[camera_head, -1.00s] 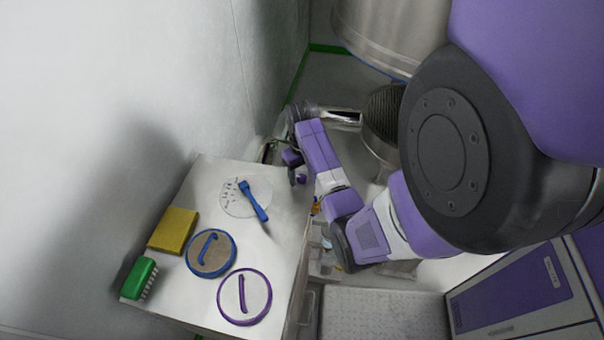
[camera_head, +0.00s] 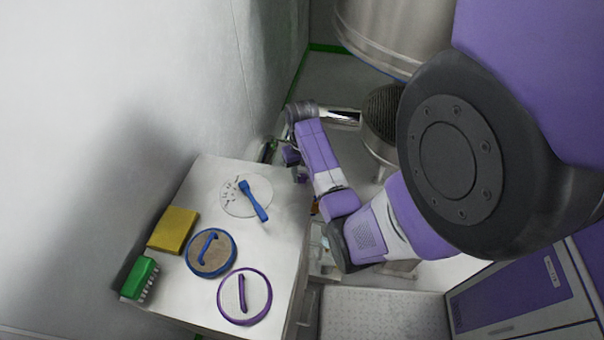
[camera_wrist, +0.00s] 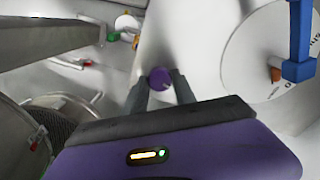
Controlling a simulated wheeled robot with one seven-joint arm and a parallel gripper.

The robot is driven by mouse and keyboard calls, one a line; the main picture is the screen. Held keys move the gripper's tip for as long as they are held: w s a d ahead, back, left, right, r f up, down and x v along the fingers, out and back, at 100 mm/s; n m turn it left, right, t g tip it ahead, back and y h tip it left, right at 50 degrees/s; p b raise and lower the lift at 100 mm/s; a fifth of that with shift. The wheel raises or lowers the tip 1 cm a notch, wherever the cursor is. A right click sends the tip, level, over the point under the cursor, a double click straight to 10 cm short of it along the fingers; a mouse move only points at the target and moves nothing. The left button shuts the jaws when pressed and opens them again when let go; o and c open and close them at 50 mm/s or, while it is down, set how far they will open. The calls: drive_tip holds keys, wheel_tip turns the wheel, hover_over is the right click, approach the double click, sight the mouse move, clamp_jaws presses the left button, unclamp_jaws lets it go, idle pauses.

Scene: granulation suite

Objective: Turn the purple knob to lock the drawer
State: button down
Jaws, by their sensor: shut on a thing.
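The purple knob (camera_wrist: 160,78) shows in the wrist view as a round purple cap in front of a pale grey-white surface. My gripper (camera_wrist: 161,84) has one dark finger on each side of it and is shut on the knob. In the head view my gripper is at the far right corner of the white-topped table, and my arm largely hides that spot. I cannot make out the drawer's front or how far it is open.
The wall is close on the left.

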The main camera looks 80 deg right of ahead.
drive_tip(key=m, duration=0.8)
drive_tip(key=shift+r, duration=0.1)
drive_tip(key=m, duration=0.4)
drive_tip(key=shift+m, duration=1.6)
drive_tip(key=c, duration=1)
unclamp_jaws()
